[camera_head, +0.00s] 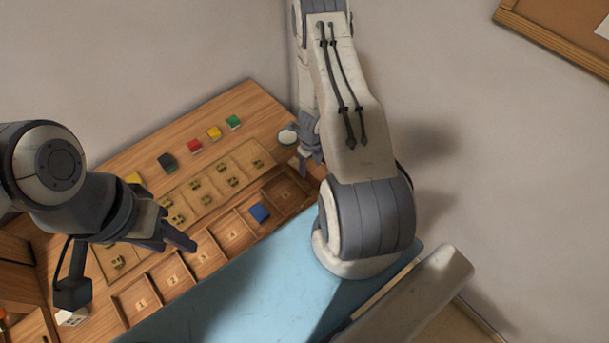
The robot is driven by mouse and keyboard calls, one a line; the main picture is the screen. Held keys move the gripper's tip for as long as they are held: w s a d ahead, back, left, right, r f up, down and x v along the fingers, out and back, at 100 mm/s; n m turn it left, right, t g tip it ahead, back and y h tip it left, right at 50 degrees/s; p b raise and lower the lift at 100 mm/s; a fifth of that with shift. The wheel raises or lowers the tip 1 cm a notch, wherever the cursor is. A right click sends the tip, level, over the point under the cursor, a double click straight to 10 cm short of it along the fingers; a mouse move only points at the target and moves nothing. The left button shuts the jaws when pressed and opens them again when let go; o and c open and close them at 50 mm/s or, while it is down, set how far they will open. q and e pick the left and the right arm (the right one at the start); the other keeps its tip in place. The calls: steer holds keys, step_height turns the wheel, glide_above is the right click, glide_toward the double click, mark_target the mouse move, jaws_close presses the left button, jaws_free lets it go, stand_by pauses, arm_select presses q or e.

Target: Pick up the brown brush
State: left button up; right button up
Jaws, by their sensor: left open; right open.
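I cannot make out a brown brush in the head view. My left gripper (172,238) comes in from the left and hangs over the numbered wooden tray, with its jaws open and nothing seen between them. My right gripper (310,155) is at the far right end of the table, beside a small round pale object (287,136). It is open, small in view and partly hidden by my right arm. My arms cover parts of the table.
The wooden table (245,97) carries coloured blocks, including a red one (194,146) and a green one (233,122). A board (262,158) holds several small pieces. A blue block (259,213) lies in the numbered tray (150,318). A light blue surface (240,290) is in front.

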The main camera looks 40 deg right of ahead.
mark_target(312, 177)
steer(key=shift+d+f+b, duration=0.2)
steer(key=shift+f+b, duration=2.65)
steer(key=shift+f, duration=0.65)
steer(key=shift+s+r, duration=0.1)
jaws_close()
